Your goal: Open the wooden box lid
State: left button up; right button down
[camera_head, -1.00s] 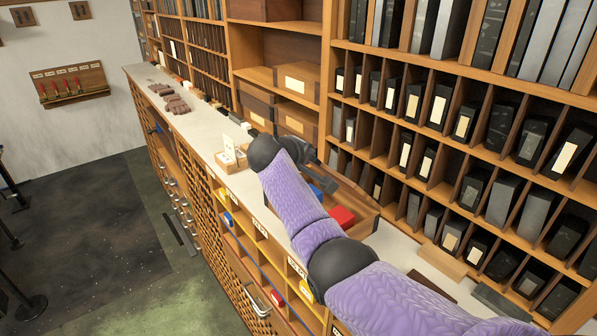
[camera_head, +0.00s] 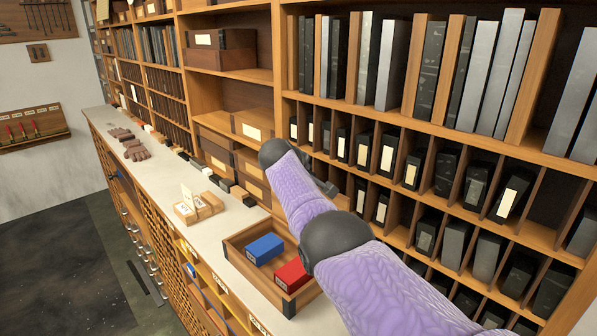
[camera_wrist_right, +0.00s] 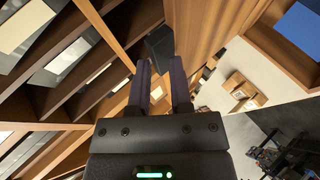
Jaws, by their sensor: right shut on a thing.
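The wooden box (camera_head: 232,259) stands open on the counter, with a blue block (camera_head: 264,249) and a red block (camera_head: 293,275) inside. My right arm crosses in front of its right end. My right gripper (camera_wrist_right: 161,72) points up in the right wrist view, its two dark fingers close together. A wooden panel (camera_wrist_right: 205,35), which looks like the lid, runs past the fingertips; the exact contact is hard to see. The box shows at the upper right there with the blue block (camera_wrist_right: 301,25). In the head view my forearm mostly hides the gripper. My left gripper is not in view.
Shelves (camera_head: 420,138) full of dark and grey boxes rise close behind and right of the box.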

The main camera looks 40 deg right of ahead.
jog(key=shift+d, duration=0.2)
dwell(0.3)
jog(key=c, duration=0.7)
grip_release()
jog(key=shift+o, duration=0.2)
jog(key=b+v, duration=0.1)
jog(key=v, duration=0.9)
jog(key=shift+d, duration=0.1)
